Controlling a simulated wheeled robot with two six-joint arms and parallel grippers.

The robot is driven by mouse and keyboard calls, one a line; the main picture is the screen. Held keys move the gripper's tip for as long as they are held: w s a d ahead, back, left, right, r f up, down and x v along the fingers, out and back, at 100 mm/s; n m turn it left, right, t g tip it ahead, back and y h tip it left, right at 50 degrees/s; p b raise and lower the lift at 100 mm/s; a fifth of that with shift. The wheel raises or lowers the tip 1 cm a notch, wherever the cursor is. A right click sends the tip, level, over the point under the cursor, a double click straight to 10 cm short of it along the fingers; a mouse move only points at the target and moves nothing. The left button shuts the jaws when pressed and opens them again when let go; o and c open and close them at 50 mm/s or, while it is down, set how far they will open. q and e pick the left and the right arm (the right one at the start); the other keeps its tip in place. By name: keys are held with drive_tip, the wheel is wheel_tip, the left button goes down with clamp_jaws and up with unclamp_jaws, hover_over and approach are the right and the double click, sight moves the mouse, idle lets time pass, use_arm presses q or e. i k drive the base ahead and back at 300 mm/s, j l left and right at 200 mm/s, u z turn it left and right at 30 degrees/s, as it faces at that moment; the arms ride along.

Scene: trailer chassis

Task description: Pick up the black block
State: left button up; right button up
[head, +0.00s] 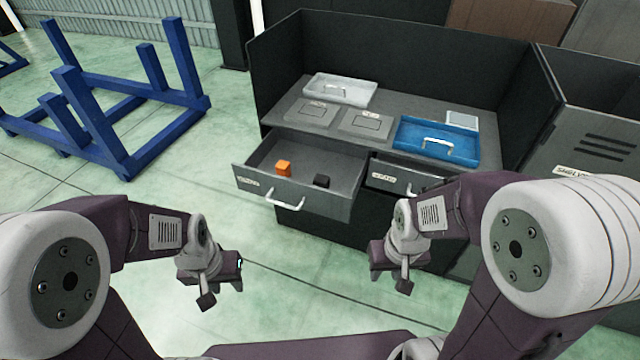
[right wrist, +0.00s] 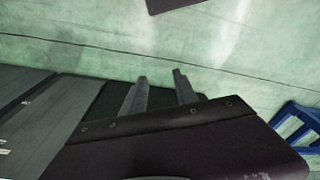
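The black block (head: 322,181) is a small dark cube lying on the floor of the open left drawer (head: 345,203), toward its front right. My left gripper (head: 222,292) is in front of the drawer and to its left, apart from it, with its fingers spread and empty. My right gripper (head: 390,283) is in front of the cabinet, right of and nearer to me than the block. Its two fingers stand apart with nothing between them in the right wrist view (right wrist: 160,88). Neither gripper touches the block.
An orange block (head: 283,168) lies left of the black block in the same drawer. A second drawer (head: 395,177) on the right is slightly open. A white tray (head: 340,90) and a blue tray (head: 436,141) sit on the worktop. A blue frame (head: 110,110) stands left.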

sight(323, 181)
drive_tip(key=i+j+z, duration=0.25)
drive_tip(key=i+j, duration=0.25)
drive_tip(key=i+j+z, duration=0.15)
drive_tip(key=j, duration=0.25)
drive_tip(key=i+j+z, duration=0.1)
drive_tip(key=i+j, duration=0.2)
drive_tip(key=i+j+z, duration=0.15)
drive_tip(key=j, duration=0.3)
drive_tip(key=i+j+z, duration=0.1)
drive_tip(key=j, duration=0.3)
drive_tip(key=i+j+z, duration=0.15)
drive_tip(key=i+j, duration=0.15)
drive_tip(key=i+j+z, duration=0.15)
drive_tip(key=j, duration=0.4)
